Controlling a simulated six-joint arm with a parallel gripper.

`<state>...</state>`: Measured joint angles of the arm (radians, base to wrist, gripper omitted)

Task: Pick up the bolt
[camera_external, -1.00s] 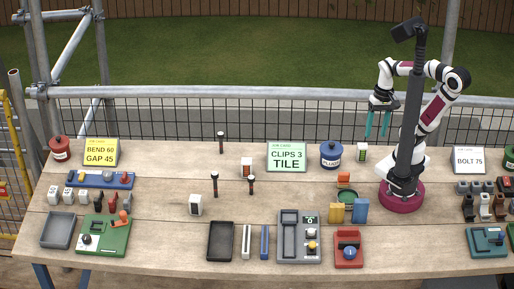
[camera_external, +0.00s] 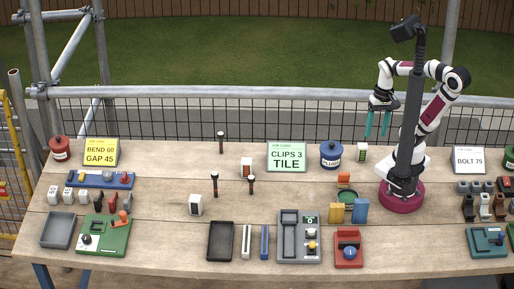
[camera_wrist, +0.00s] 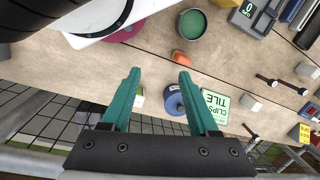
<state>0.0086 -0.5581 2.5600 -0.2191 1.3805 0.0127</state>
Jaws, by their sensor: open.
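Three dark upright pins with wide heads, which look like bolts, stand on the bench in the external view. One bolt (camera_external: 221,142) is near the back edge; a second bolt (camera_external: 214,184) and a third bolt (camera_external: 251,184) stand mid-bench, left of centre. In the wrist view they show at the right, including one bolt (camera_wrist: 250,131). I cannot tell which one the task means. My gripper (camera_external: 377,124) hangs near the back edge at right, well away from them. Its teal fingers (camera_wrist: 158,74) are open with nothing between them.
A white block (camera_external: 196,205) is near the bolts. A "BOLT 75" card (camera_external: 469,160) is at right. A dark tray (camera_external: 220,241) lies in front.

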